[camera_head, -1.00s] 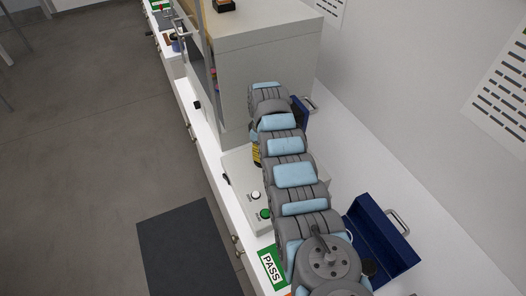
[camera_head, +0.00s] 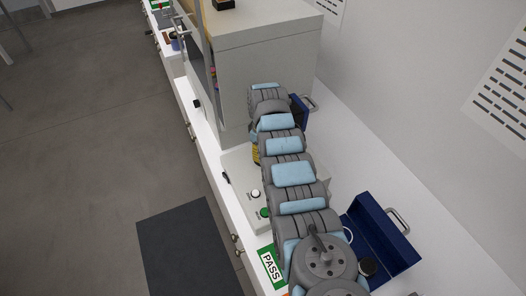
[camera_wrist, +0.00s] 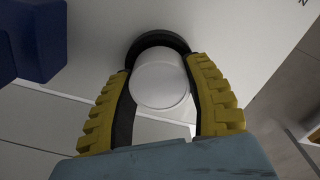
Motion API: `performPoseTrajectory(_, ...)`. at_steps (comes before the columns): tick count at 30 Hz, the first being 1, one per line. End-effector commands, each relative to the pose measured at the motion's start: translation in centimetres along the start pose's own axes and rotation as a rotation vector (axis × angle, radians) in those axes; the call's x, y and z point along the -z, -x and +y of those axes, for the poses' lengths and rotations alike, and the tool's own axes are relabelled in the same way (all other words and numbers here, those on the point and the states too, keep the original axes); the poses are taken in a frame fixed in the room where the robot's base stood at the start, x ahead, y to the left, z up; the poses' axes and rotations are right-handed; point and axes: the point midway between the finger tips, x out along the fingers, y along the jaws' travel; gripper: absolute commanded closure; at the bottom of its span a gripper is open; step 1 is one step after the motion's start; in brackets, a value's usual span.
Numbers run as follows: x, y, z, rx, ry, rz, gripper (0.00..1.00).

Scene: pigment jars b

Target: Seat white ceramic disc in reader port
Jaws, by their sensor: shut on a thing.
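The white ceramic disc (camera_wrist: 160,80) sits between the yellow ribbed fingers of my gripper (camera_wrist: 162,92) in the wrist view. My gripper is shut on its sides. Just beyond the disc is a dark round ring (camera_wrist: 150,38), apparently the reader port, set on a pale surface. The disc overlaps the ring's lower part in the picture; I cannot tell whether it is inside the ring or in front of it. In the head view my arm hides the disc, and only a bit of a yellow finger (camera_head: 256,155) shows beside the grey cabinet.
A pale box with a white button (camera_head: 255,194) and a green button (camera_head: 265,212) lies under my arm. A green PASS sign (camera_head: 271,267) is near the front edge. An open blue box (camera_head: 378,240) stands at right. A grey cabinet (camera_head: 262,65) rises behind.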

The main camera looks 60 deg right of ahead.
Motion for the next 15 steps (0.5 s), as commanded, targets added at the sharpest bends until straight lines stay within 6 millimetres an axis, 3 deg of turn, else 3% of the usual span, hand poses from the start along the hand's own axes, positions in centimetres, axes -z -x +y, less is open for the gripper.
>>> performPoseTrajectory(11,0.00,-0.81,-0.02,0.001,0.000,0.000,0.89)
performPoseTrajectory(12,-0.01,-0.83,-0.02,0.001,0.000,0.000,0.45)
performPoseTrajectory(15,-0.01,-0.78,-0.02,0.001,0.000,0.000,0.19)
